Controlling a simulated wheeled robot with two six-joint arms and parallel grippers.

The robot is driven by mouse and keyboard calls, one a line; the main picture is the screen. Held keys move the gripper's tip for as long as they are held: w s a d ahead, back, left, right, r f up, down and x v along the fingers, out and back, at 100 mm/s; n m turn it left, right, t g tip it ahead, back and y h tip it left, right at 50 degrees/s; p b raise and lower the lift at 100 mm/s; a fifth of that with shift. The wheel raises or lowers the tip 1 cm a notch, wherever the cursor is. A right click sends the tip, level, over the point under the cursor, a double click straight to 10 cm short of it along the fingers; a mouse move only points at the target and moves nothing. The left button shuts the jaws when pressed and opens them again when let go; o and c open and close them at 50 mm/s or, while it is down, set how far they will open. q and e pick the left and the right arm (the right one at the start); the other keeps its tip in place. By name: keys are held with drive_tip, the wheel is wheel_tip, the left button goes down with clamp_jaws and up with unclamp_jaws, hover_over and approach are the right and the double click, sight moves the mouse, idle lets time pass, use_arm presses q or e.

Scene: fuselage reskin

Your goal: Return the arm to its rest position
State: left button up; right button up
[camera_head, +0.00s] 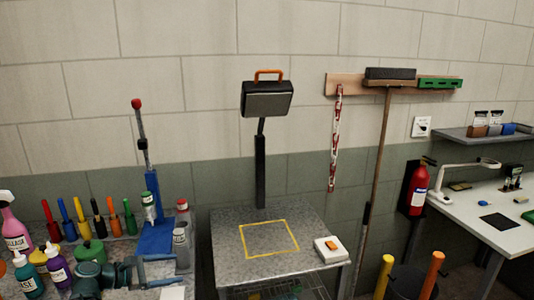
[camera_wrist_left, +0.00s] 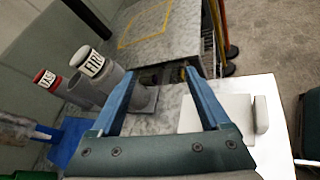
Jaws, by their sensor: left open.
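My left arm comes in low at the left of the head view, dark teal with blue fingers. My left gripper (camera_head: 160,272) is over the front part of the left bench, near the grey bottles. In the left wrist view the blue fingers of the gripper (camera_wrist_left: 165,85) are spread apart, with nothing held between them. A grey bottle with a white cap (camera_wrist_left: 92,64) and one with a red cap (camera_wrist_left: 47,80) lie beyond the left finger. My right arm and gripper are not in view.
A granite-topped table (camera_head: 225,228) bears a yellow square outline and a white box with an orange top (camera_head: 329,248). A blue stand (camera_head: 154,225) and several bottles and tools crowd the left bench. A white block (camera_wrist_left: 232,115) is beside the right finger.

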use_arm(q)
drive_tip(key=s+d+f+m+g+y, duration=0.1)
drive_tip(key=s+d+f+m+g, duration=0.1)
drive_tip(key=s+d+f+m, duration=0.3)
drive_tip(key=s+d+f+m+g+y+p, duration=0.1)
drive_tip(key=d+m+g+y, duration=0.15)
drive_tip(key=d, duration=0.45)
drive_tip(key=s+d+f+m+g, duration=0.2)
drive_tip(key=s+d+m+g, duration=0.15)
drive_tip(key=d, duration=0.25)
drive_tip(key=s+d+f+m+y+p, duration=0.1)
drive_tip(key=s+d+f+m+y, duration=0.2)
drive_tip(key=s+m+y, duration=0.5)
drive_tip(key=s+d+m, duration=0.1)
drive_tip(key=s+m, duration=0.1)
drive_tip(key=m, duration=0.3)
drive_tip(key=shift+s+d+g+y+p, duration=0.2)
drive_tip(key=shift+s+g+y+p, duration=0.05)
drive_tip(key=shift+g+y+p, duration=0.1)
